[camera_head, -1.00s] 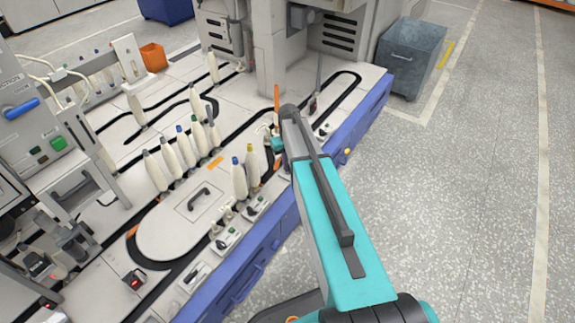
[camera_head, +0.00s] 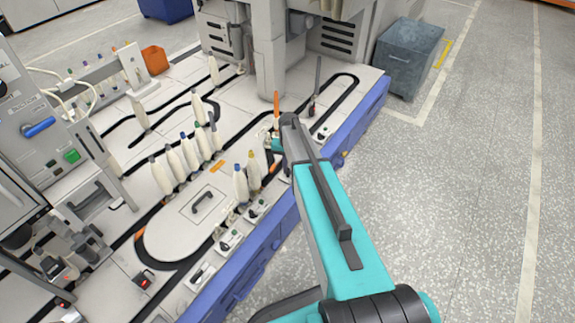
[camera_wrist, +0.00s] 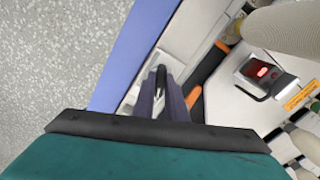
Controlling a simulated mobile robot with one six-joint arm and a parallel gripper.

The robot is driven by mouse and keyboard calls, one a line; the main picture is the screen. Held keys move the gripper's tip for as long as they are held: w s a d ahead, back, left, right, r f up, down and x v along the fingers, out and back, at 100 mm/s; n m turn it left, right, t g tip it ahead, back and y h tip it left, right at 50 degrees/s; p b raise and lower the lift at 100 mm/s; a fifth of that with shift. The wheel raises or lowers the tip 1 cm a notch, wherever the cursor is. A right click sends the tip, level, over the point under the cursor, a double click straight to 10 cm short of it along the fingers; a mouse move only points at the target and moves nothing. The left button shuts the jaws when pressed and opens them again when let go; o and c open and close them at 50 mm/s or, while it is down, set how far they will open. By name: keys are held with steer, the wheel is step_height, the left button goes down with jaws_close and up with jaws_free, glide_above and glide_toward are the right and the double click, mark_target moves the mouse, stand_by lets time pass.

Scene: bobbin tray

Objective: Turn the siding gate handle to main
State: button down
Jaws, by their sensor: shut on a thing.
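In the wrist view, my gripper (camera_wrist: 162,96) is shut, with its two dark fingers side by side around a small dark handle (camera_wrist: 160,74). I take this as the siding gate handle; no label on it can be read. It stands over a whitish plate (camera_wrist: 148,68) near the blue edge of the bobbin machine. Its lower part is hidden between the fingers, and its exact turn is hard to tell. In the head view my arm hides most of the gripper and the handle.
An orange-and-black strip (camera_wrist: 208,62) and a box with a red light (camera_wrist: 267,72) are close right of the fingers. Pale bobbins (camera_head: 240,185) stand on the machine near my arm. Similar plates with dark handles (camera_head: 228,240) line its front edge. The floor (camera_head: 470,200) at right is clear.

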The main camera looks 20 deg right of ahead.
steer(key=m+p, duration=0.1)
steer(key=m, duration=0.1)
steer(key=m+p, duration=0.1)
steer(key=m, duration=0.1)
steer(key=shift+d+m, duration=0.2)
steer(key=shift+m, duration=0.2)
steer(key=shift+s, duration=0.1)
steer(key=c, duration=1.8)
jaws_free()
steer(key=shift+a+r+p, duration=0.1)
steer(key=shift+r+p, duration=0.05)
steer(key=shift+p, duration=0.15)
steer(key=shift+r, duration=0.25)
step_height(320, 180, up, 13)
steer(key=p, duration=0.1)
steer(key=shift+p, duration=0.3)
